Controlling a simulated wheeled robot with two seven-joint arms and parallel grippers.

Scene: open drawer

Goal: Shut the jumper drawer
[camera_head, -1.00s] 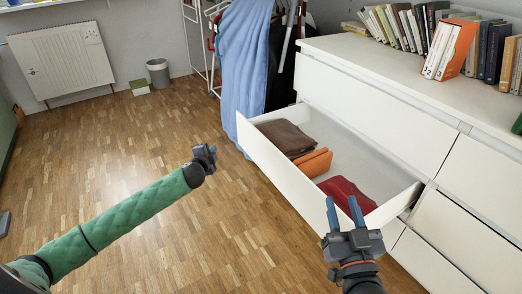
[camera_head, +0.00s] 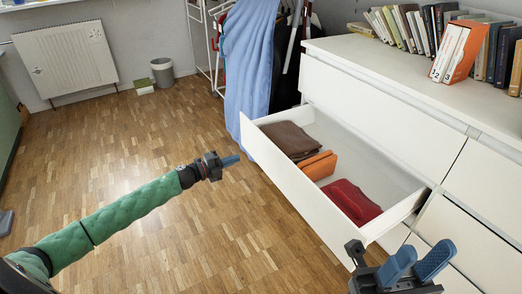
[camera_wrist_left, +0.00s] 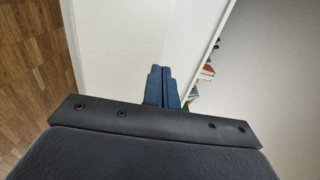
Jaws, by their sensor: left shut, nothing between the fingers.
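The white drawer (camera_head: 300,196) is pulled out of the white dresser. It holds folded clothes: brown (camera_head: 290,140), orange (camera_head: 319,165) and red (camera_head: 352,201). My left gripper (camera_head: 231,160) is shut and empty, left of the drawer front and apart from it, over the floor. Its closed blue fingers (camera_wrist_left: 163,86) show in the left wrist view against a white surface. My right gripper (camera_head: 418,262) is at the bottom right, near the drawer's near corner, its two blue fingers apart and nothing visible between them. I cannot tell whether it touches the drawer.
The dresser top (camera_head: 400,70) carries books and an orange book box (camera_head: 459,50). A blue cloth (camera_head: 249,60) hangs on a rack just beyond the drawer. A bin (camera_head: 162,72) and radiator (camera_head: 67,60) stand at the back left. The wooden floor left of the drawer is clear.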

